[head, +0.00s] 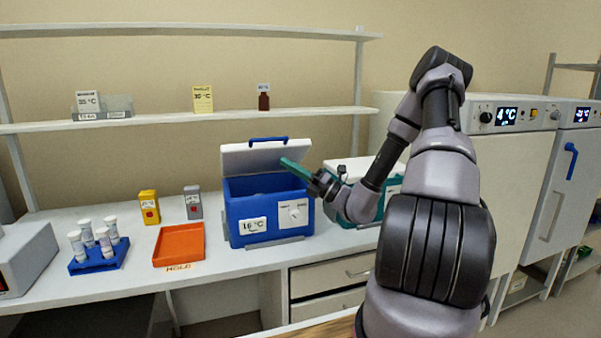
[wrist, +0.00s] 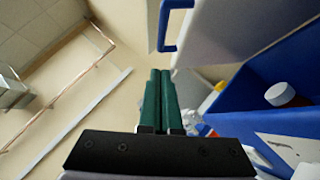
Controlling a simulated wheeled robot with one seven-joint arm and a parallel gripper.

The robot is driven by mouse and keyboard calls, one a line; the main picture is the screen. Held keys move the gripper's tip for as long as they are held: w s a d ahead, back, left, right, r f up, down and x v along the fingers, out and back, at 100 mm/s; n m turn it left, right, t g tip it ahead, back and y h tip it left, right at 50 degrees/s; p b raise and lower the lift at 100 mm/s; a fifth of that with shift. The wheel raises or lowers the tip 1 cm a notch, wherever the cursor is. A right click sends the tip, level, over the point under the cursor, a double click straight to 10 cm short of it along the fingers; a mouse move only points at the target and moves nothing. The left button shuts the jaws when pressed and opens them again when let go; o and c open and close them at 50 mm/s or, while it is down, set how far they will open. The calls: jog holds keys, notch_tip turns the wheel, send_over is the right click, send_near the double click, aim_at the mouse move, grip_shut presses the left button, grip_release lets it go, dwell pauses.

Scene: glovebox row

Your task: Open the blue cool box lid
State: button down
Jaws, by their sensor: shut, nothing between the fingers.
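The blue cool box (head: 245,215) stands on the bench with a "16 °C" label and a dial on its front. Its white lid (head: 245,158) is raised at the back, with a blue handle (head: 268,141) along its top edge. The lid (wrist: 225,30) and handle (wrist: 168,45) also show in the wrist view, beside the blue box wall (wrist: 235,128). My gripper (head: 285,162) is shut and empty, its teal fingers (wrist: 160,75) close together. It is above the box opening at its right side, near the lid; I cannot tell whether they touch.
A white-capped bottle (wrist: 280,94) is inside the box. A teal box with a pale lid (head: 345,168) stands right of it, close to my arm. An orange tray (head: 180,245), a blue vial rack (head: 98,262) and two small cartons stand left. A shelf (head: 180,120) runs above.

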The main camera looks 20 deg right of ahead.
aim_at(266, 141)
jog(key=w+a+r, duration=0.1)
jog(key=w, duration=0.1)
jog(key=w+a+r, duration=0.1)
jog(key=w+r, duration=0.1)
jog(key=shift+a+r, duration=0.2)
jog(key=shift+w+r, duration=0.35)
jog(key=shift+w, duration=0.1)
